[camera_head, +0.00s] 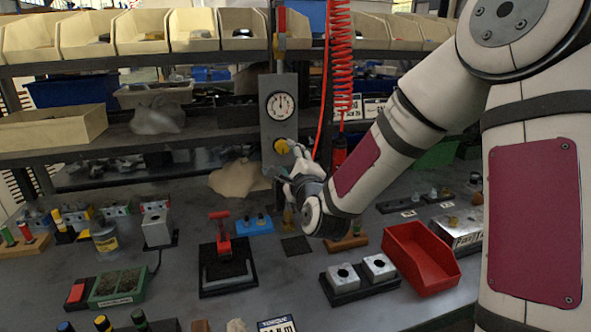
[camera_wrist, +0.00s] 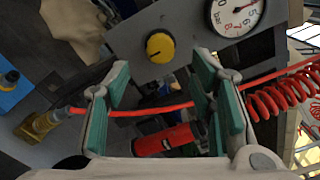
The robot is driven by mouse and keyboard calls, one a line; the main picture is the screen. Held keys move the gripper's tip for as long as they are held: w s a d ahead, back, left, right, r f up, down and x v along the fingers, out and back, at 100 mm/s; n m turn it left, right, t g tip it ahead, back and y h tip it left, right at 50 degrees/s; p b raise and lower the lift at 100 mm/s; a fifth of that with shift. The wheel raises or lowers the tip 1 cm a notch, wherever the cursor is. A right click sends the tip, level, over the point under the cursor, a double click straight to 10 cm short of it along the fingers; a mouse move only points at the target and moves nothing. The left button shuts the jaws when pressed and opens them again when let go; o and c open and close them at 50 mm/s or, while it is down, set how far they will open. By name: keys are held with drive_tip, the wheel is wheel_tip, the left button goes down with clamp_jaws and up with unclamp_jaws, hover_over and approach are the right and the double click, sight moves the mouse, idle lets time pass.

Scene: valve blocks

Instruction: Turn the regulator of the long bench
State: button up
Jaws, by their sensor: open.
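The regulator is a yellow round knob (camera_head: 281,146) on an upright grey panel (camera_head: 268,82), below a white round pressure gauge (camera_head: 280,106). In the wrist view the yellow knob (camera_wrist: 160,47) shows beyond the fingers, with a dark pointer mark on its face. My gripper (camera_head: 293,160) is close to the knob, at its lower right in the head view. In the wrist view my gripper (camera_wrist: 162,75) is open with its green pads apart and nothing held. The knob appears between the fingertips but a little farther away; I see no contact.
A red coiled hose (camera_head: 340,60) hangs right of the panel. In the wrist view a red hose (camera_wrist: 140,110) crosses behind the fingers, with a red cylinder (camera_wrist: 165,140) below. The bench holds a red tray (camera_head: 420,258), metal blocks (camera_head: 360,275) and a red-handled clamp (camera_head: 222,240).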

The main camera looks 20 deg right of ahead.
drive_tip(key=s, duration=0.5)
drive_tip(key=shift+s, duration=0.4)
drive_tip(key=s+r+n+g+p, duration=0.4)
drive_tip(key=s+n, duration=0.4)
drive_tip(key=s, duration=0.5)
drive_tip(key=s+r+n+g+p, duration=0.3)
drive_tip(key=s+n+g, duration=0.2)
drive_tip(key=s, duration=0.8)
drive_tip(key=s+r+n+g+p, duration=0.4)
drive_tip(key=s+n, duration=0.6)
drive_tip(key=s, duration=0.4)
drive_tip(key=shift+d+r+n+g+p, duration=0.35)
drive_tip(key=shift+n+g, duration=0.05)
